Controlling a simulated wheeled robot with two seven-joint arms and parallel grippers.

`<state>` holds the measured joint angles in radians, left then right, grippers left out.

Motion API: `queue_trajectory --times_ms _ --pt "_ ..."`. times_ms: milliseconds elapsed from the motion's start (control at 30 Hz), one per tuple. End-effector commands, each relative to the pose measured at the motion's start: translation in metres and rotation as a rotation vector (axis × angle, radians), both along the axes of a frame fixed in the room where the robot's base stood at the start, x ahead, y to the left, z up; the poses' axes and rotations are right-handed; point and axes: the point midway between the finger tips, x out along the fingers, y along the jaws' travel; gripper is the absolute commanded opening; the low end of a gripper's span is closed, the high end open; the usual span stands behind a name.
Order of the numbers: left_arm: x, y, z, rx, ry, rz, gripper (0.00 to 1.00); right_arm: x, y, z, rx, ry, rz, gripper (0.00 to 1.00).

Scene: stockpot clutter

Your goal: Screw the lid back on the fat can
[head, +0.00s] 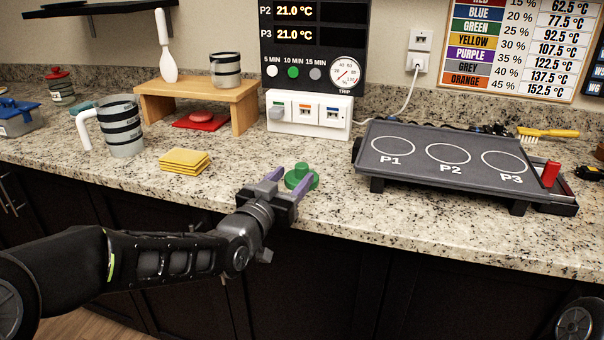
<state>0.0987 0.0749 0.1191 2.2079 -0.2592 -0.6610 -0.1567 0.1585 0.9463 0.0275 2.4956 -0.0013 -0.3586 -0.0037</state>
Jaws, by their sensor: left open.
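A green round lid with a raised knob (301,178) lies on the counter near its front edge. My left gripper (289,174) is open, its two purple fingers low over the counter, reaching to the green lid's near left side. I cannot tell whether they touch it. No label marks the fat can. A grey can with dark bands (226,70) stands upright on the stand, and a larger banded jug with a white handle (121,128) stands at left. My right gripper is out of view.
A wooden stand (243,93) also holds a white spatula (167,62). Yellow cloths (185,161) lie left of my gripper. A griddle (440,160) fills the right side. A red-lidded jar (60,87) and blue-lidded box (18,118) stand at far left.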

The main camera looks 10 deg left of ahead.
Motion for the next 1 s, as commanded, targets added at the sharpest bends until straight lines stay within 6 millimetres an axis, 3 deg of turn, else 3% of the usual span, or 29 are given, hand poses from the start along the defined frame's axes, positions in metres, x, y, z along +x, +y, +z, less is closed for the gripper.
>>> queue_trajectory --times_ms 367,733,1000 --pt "0.006 -0.002 0.0 0.001 0.0 0.0 0.53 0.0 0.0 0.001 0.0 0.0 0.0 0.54" --pt "0.051 -0.011 0.002 0.0 0.001 -0.001 0.53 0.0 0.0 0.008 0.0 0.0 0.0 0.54" --pt "0.056 -0.011 0.002 0.0 0.0 0.0 0.53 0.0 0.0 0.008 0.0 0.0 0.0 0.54"
